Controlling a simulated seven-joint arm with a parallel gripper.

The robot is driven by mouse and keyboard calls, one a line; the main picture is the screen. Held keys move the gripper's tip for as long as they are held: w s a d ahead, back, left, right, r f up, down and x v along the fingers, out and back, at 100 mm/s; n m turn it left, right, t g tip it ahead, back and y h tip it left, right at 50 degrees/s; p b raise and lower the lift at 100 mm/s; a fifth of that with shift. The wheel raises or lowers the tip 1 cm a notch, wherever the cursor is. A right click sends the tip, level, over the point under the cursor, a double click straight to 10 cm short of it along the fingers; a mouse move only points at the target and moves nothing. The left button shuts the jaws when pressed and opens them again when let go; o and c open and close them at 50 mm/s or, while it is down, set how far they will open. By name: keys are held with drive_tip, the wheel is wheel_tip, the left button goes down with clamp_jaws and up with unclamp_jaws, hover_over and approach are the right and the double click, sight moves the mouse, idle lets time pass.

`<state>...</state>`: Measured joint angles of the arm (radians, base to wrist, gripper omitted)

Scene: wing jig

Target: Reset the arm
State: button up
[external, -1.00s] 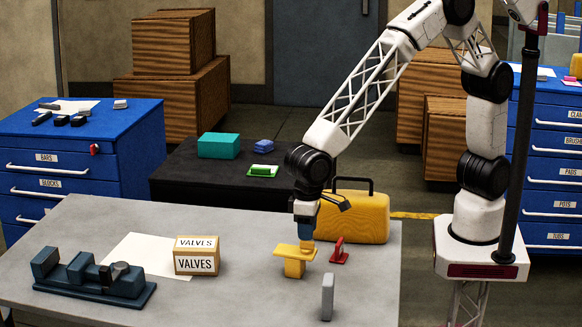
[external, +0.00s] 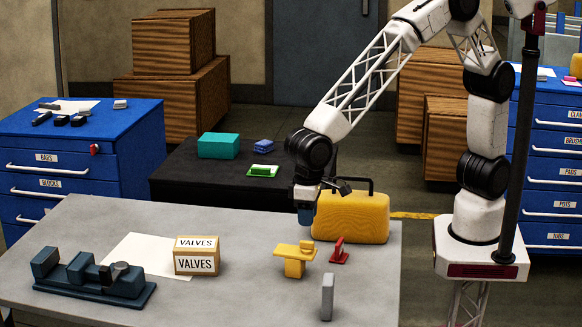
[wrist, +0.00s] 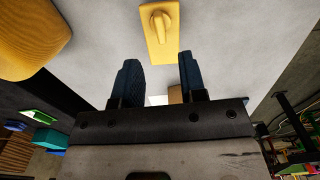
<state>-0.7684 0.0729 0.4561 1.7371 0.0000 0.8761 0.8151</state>
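My gripper (external: 306,218) is above the grey table, just above a yellow T-shaped part (external: 293,262). In the wrist view my gripper (wrist: 157,58) shows two dark blue fingers spread apart with nothing between them. The yellow part (wrist: 160,35) lies beyond the fingertips there, with a rounded yellow knob (wrist: 159,22) on its plate. The knob also shows on the part in the external view (external: 306,247). The gripper and the part are apart.
A red part (external: 339,253), a grey upright block (external: 327,297) and a yellow case (external: 350,217) stand near the yellow part. A VALVES box (external: 197,256), white paper (external: 135,253) and a dark blue jig (external: 95,279) are at left. The table middle is clear.

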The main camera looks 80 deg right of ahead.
drive_tip(key=s+d+r, duration=0.1)
drive_tip(key=d+r, duration=0.4)
drive_tip(key=d, duration=0.5)
drive_tip(key=s+d+r+t, duration=0.1)
drive_tip(key=d+r, duration=0.3)
drive_tip(key=d, duration=0.6)
drive_tip(key=s+d+r, duration=0.2)
drive_tip(key=d+r, duration=0.3)
drive_tip(key=d, duration=0.5)
drive_tip(key=s+d+r+t, duration=0.1)
drive_tip(key=s+d, duration=1.9)
drive_tip(key=d, duration=0.2)
drive_tip(key=shift+s+d+t, duration=0.15)
drive_tip(key=shift+d+t, duration=0.05)
drive_tip(key=shift+t, duration=0.1)
